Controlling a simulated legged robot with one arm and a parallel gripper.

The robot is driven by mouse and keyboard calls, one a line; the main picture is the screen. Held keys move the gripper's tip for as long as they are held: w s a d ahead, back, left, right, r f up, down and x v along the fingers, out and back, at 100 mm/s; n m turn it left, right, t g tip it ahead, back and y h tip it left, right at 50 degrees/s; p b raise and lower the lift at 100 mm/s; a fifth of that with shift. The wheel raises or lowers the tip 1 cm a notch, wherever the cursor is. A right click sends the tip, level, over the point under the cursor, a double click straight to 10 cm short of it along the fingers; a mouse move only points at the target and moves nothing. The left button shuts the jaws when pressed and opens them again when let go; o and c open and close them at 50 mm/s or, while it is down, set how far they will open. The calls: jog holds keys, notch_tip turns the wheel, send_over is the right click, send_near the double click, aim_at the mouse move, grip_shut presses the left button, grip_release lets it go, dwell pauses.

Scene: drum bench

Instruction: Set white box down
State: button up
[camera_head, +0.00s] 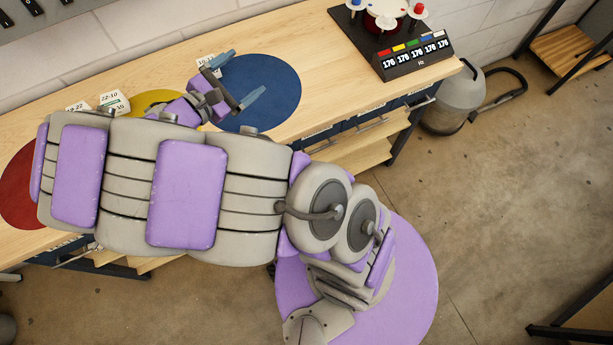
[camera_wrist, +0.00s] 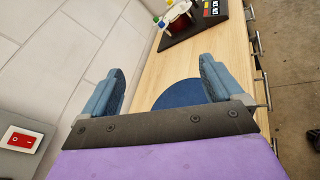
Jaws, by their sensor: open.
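My gripper (camera_head: 240,82) is open above the bench, at the blue disc (camera_head: 281,92) in the head view. In the wrist view its two blue fingers stand wide apart with nothing between them (camera_wrist: 160,84); part of the blue disc (camera_wrist: 178,93) shows beyond. Another white labelled box (camera_head: 114,101) and a further white labelled piece (camera_head: 78,106) lie farther left, partly hidden by my arm. Which white box the task means, I cannot tell.
A yellow disc (camera_head: 150,98) and a red disc (camera_head: 18,190) lie on the wooden bench (camera_head: 335,60), partly covered by my arm. A black display stand (camera_head: 415,55) occupies the right end. The wall runs behind. A grey bin (camera_head: 452,103) stands on the floor.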

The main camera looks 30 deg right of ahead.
jog(key=s+d+r+m+g+y, duration=0.1)
jog(key=s+d+m+g+y, duration=0.3)
jog(key=s, duration=0.5)
jog(key=s+d+r+m+g+y, duration=0.1)
jog(key=s+d+m+g+y, duration=0.1)
jog(key=s+d+m+g, duration=0.55)
jog(key=s+a+m+t+y, duration=0.4)
jog(key=s+a+y, duration=0.5)
jog(key=s, duration=0.5)
jog(key=shift+a, duration=0.9)
